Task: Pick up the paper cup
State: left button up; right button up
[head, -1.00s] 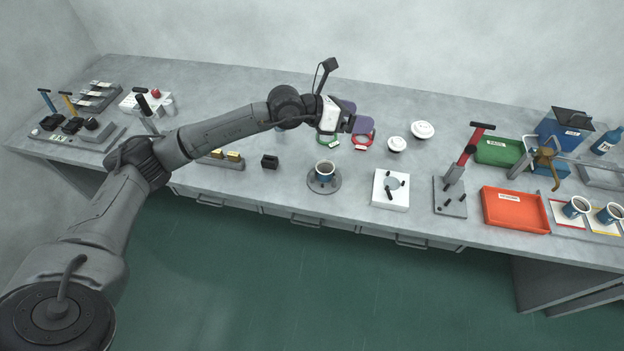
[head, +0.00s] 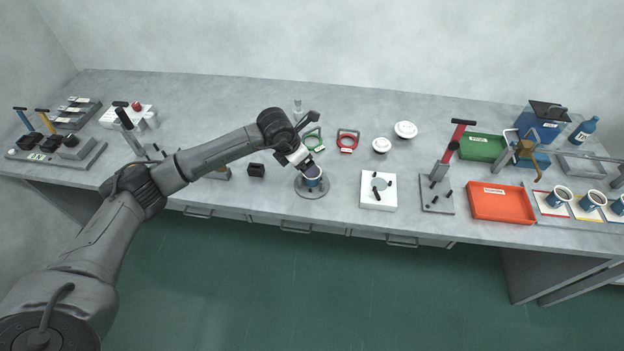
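My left gripper (head: 309,170) is right at the cup's rim, coming in from above and behind. The gripper and its wrist cover part of the cup. I cannot tell whether the fingers are open or shut on it. My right gripper is not in view.
An orange tray (head: 500,203) is further right.

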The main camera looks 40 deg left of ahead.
pick_arm(q)
jog(key=shift+b+x, duration=0.6)
jog(key=shift+x, duration=3.35)
jog(key=shift+w, duration=0.2)
jog(key=shift+c, duration=0.5)
jog(key=shift+r, duration=0.1)
jog(key=c, duration=0.9)
